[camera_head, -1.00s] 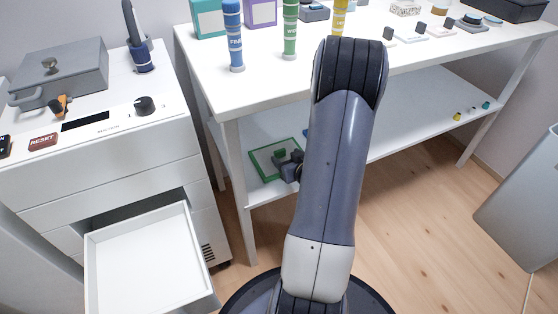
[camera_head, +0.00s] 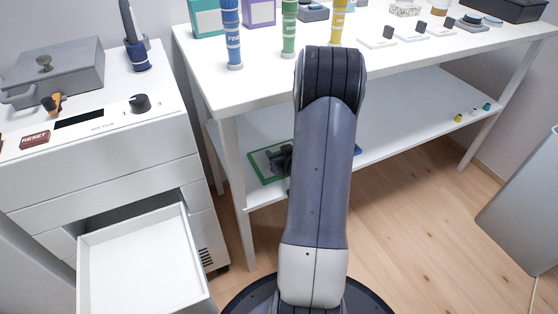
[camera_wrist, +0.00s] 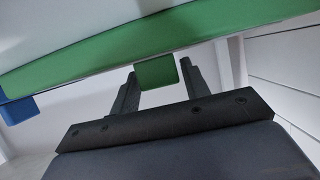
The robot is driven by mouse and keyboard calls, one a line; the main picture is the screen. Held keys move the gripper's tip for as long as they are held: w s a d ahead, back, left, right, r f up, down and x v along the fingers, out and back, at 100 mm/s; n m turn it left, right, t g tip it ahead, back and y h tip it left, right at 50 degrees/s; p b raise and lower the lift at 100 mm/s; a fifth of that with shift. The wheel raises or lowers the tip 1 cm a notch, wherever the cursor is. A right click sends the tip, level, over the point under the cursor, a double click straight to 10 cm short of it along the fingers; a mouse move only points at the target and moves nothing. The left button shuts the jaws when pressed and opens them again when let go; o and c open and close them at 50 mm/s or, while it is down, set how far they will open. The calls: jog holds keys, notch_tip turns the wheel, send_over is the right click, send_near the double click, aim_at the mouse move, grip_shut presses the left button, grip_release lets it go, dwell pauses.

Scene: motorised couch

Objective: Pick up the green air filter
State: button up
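The green air filter (camera_head: 257,168) lies on the lower shelf of the white table, at its left end. My gripper (camera_head: 283,159) is at the filter's right side in the head view, and my arm hides part of that area. In the wrist view, the filter's green edge (camera_wrist: 130,45) crosses the top of the picture, with a square green tab (camera_wrist: 157,72) sticking out. My two dark fingers (camera_wrist: 160,75) stand apart on either side of this tab. They appear open, with narrow gaps beside it.
A blue piece (camera_head: 357,150) shows on the shelf right of my arm, and a blue corner (camera_wrist: 18,110) shows in the wrist view. Bottles stand on the tabletop (camera_head: 270,75). An open drawer (camera_head: 145,265) juts from the white cabinet at left.

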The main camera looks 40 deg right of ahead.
jog(key=c, duration=0.7)
jog(key=shift+o, duration=0.2)
notch_tip(320, 180, up, 10)
jog(key=p, duration=0.5)
